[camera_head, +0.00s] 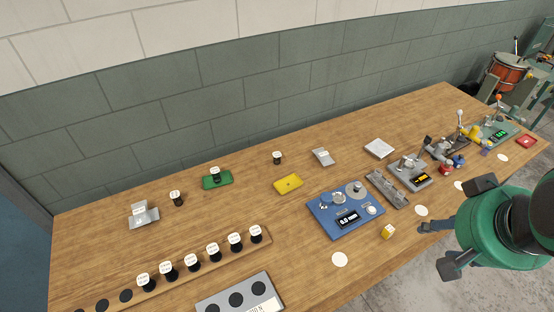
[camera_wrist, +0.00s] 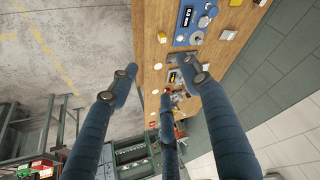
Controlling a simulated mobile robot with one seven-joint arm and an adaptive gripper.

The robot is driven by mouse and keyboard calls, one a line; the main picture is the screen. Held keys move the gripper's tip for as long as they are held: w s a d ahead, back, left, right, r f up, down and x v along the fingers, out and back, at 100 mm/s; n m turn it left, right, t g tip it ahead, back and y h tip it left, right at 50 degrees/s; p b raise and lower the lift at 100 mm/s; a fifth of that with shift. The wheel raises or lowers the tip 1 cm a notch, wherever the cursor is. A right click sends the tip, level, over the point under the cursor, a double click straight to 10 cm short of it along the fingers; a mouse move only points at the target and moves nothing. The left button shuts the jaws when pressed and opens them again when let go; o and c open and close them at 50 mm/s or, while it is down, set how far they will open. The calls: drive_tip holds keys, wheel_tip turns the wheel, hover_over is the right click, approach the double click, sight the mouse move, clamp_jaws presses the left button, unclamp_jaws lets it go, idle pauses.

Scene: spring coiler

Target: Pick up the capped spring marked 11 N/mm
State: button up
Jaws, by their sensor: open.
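Capped springs with white labelled tops and dark bodies show in the head view. Several stand upright in a row in a long wooden rack (camera_head: 205,264) at the front left. One spring (camera_head: 176,198) stands alone behind the rack, another (camera_head: 215,174) is on a green tray (camera_head: 226,181), and a third (camera_head: 277,158) stands farther back. The cap print is too small to read, so I cannot tell which is marked 11 N/mm. My gripper (camera_head: 436,247) is open and empty at the right, over the bench's front edge, far from the springs. Its spread fingers also show in the wrist view (camera_wrist: 158,85).
A blue gauge device (camera_head: 345,212), a yellow tray (camera_head: 288,184) and a yellow cube (camera_head: 388,232) are mid-bench. Grey fixtures (camera_head: 410,172) stand near my gripper. A grey plate with dark round spots (camera_head: 213,304) lies at the front. Bare wood lies behind the rack.

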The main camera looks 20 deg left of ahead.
drive_tip(key=w+a+r+g+p, duration=0.1)
drive_tip(key=w+a, duration=0.5)
drive_tip(key=w, duration=0.6)
drive_tip(key=w+a+r, duration=0.1)
drive_tip(key=w+a, duration=0.5)
drive_tip(key=w, duration=0.7)
drive_tip(key=g+p, duration=0.1)
drive_tip(key=p, duration=0.1)
hover_over(277, 155)
drive_tip(key=s, duration=0.3)
wheel_tip(277, 155, down, 30)
drive_tip(key=shift+s+f, duration=0.1)
drive_tip(key=shift+f, duration=0.15)
drive_tip(key=shift+x, duration=4.15)
drive_tip(key=shift+s+f, duration=0.1)
drive_tip(key=shift+s, duration=0.05)
